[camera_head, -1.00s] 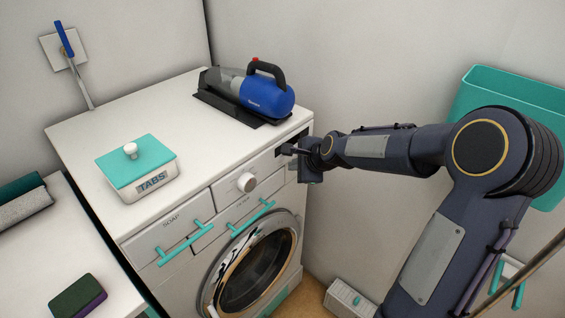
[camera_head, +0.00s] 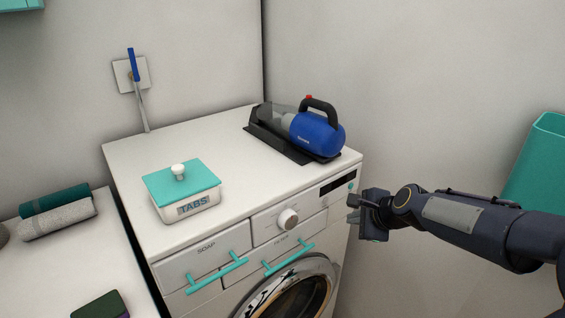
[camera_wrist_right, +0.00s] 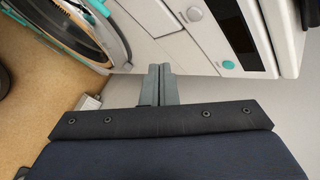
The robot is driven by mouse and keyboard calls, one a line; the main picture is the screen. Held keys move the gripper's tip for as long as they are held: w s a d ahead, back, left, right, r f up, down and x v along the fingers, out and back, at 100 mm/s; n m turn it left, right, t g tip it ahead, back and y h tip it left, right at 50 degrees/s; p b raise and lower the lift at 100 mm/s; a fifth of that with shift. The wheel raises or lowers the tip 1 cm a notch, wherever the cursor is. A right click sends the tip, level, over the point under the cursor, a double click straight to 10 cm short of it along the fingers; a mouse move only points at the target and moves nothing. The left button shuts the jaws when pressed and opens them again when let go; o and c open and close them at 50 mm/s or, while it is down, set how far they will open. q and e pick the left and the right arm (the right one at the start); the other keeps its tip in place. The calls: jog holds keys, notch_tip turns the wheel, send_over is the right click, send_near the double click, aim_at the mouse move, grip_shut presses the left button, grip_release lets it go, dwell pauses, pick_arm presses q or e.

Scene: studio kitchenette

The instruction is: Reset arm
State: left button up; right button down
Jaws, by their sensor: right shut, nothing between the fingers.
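My right gripper (camera_head: 355,208) is beside the front right corner of the washing machine (camera_head: 222,136), near its control panel. In the right wrist view, the right gripper's two fingers (camera_wrist_right: 159,72) are together with nothing between them. The machine's knob (camera_head: 288,219) and dark display (camera_head: 338,186) are to the left of the gripper. Whether the fingertips touch the machine is hard to tell. My left gripper is out of view.
A tabs box (camera_head: 188,204) with a teal lid and a blue handheld vacuum (camera_head: 318,134) stand on the machine. A teal bin (camera_head: 540,170) is at the right. Rolled towels (camera_head: 58,212) lie on the left counter. Bare wall is behind my right arm.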

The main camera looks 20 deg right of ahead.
jog(key=s+a+n+g+y+p, duration=0.1)
jog(key=s+a+n, duration=0.5)
jog(key=s+n, duration=0.4)
jog(key=s+a+n+g+y+p, duration=0.1)
jog(key=s+a+n+g, duration=0.1)
jog(key=s+a+n, duration=0.4)
jog(key=s+r+n, duration=0.1)
jog(key=s+n, duration=0.3)
jog(key=s, duration=0.6)
jog(key=shift+a, duration=0.2)
